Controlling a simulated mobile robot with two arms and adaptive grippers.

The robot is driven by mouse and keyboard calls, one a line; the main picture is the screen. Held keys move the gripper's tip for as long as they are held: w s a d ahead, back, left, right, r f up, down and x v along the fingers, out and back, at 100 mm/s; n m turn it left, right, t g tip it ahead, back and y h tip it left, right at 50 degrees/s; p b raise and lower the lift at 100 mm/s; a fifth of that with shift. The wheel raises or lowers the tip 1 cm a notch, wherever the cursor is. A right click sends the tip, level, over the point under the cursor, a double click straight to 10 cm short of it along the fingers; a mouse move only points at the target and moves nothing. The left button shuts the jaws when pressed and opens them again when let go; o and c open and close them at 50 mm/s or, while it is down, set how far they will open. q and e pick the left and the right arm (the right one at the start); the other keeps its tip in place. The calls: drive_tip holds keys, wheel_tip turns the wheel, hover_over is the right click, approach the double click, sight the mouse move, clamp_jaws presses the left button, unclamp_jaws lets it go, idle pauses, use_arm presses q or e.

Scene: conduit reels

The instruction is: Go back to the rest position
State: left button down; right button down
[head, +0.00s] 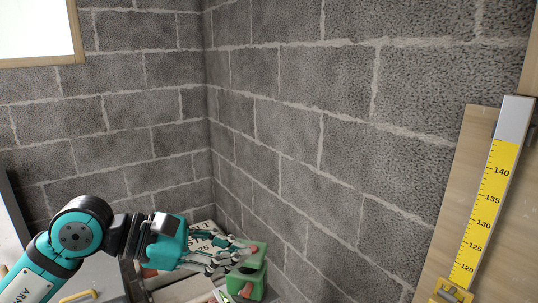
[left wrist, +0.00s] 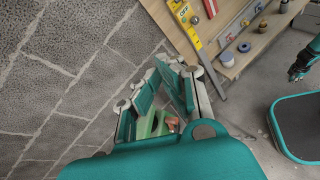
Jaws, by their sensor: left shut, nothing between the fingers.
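My left gripper (head: 240,251) is at the bottom of the head view, in front of the corner of the block walls. Its teal and grey fingers point right and are shut with nothing between them. The fingers also show in the left wrist view (left wrist: 166,68), empty. A dark gripper on a teal arm, which looks like my right gripper (left wrist: 298,72), shows small at the right edge of the left wrist view. It is too small to tell whether it is open or shut.
A green object (head: 250,280) shows by the left fingertips; I cannot tell whether they touch. Grey block walls (head: 290,120) stand close behind. A yellow measuring staff (head: 487,205) stands at the right. A wooden board (left wrist: 245,50) holds small items and rolls.

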use_arm(q)
drive_tip(key=s+d+r+n+t+h, duration=0.1)
drive_tip(key=s+d+r+n+h, duration=0.25)
drive_tip(key=r+n+h, duration=0.45)
drive_tip(key=w+a+f+n+t+y, duration=0.4)
drive_tip(key=a+n+t+y, duration=0.4)
drive_tip(key=n, duration=0.7)
drive_tip(key=w+a+f+n+t+y, duration=0.3)
drive_tip(key=a+f+n+t+y, duration=0.3)
drive_tip(key=n+t, duration=0.65)
drive_tip(key=a+f+n+g+y, duration=0.5)
drive_tip(key=f+n+g+y, duration=0.2)
drive_tip(key=f+n, duration=0.35)
drive_tip(key=s+a+f+n+g+y, duration=0.1)
drive_tip(key=s+f+n+g, duration=0.1)
drive_tip(key=s+f+g, duration=0.45)
drive_tip(key=s+a+f+n+g, duration=0.1)
drive_tip(key=s+f+n, duration=0.15)
drive_tip(key=f, duration=0.65)
drive_tip(key=s+d+f+n+g+h, duration=0.2)
drive_tip(key=s+f+g, duration=0.6)
drive_tip(key=s, duration=0.7)
wheel_tip(320, 180, down, 27)
drive_tip(key=s, duration=0.2)
drive_tip(key=s+a+f+g+b, duration=0.1)
drive_tip(key=s+a+f, duration=0.1)
drive_tip(key=s+f, duration=1.4)
drive_tip(key=shift+s+a+f+g+y, duration=0.3)
drive_tip(key=shift+f+g, duration=0.1)
drive_tip(key=shift+f, duration=0.55)
